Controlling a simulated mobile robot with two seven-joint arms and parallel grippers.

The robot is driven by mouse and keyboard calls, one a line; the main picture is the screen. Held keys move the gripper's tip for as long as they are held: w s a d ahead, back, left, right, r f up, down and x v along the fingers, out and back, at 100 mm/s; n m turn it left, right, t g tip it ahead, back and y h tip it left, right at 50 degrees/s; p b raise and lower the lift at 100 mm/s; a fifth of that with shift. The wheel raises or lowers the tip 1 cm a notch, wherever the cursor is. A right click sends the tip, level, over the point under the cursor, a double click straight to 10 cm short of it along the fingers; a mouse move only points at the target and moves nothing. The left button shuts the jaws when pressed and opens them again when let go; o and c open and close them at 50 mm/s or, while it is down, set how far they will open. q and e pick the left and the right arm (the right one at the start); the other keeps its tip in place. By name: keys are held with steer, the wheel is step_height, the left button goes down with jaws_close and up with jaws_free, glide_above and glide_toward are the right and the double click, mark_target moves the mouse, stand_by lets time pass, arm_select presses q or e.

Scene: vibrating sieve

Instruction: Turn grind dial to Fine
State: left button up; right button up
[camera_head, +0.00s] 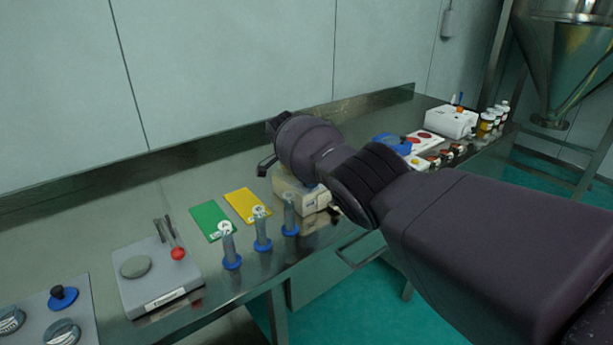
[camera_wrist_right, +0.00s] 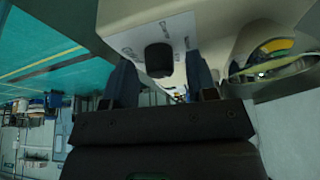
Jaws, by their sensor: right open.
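The grinder, a beige box (camera_head: 292,192), stands on the steel bench, partly hidden behind my right arm. The dark grind dial (camera_wrist_right: 158,60) sits on its pale labelled face in the right wrist view; the lettering around it is too small and tilted to read surely. My right gripper (camera_wrist_right: 161,72) is open, with one blue-grey finger on each side of the dial. I cannot tell whether the fingers touch it. In the head view only a small dark part of that gripper (camera_head: 267,163) shows by the grinder. My left gripper is not in view.
Several blue-based cylinders (camera_head: 262,232) stand near the bench's front edge. A green card (camera_head: 211,219) and a yellow card (camera_head: 246,205) lie beside the grinder. A grey scale-like device (camera_head: 158,280) is at left; a white device (camera_head: 452,121) and jars are at far right.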

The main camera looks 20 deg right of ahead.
steer(key=shift+a+r, duration=0.1)
steer(key=shift+r, duration=0.1)
steer(key=p+v, duration=0.3)
steer(key=v, duration=0.7)
steer(key=shift+r, duration=0.2)
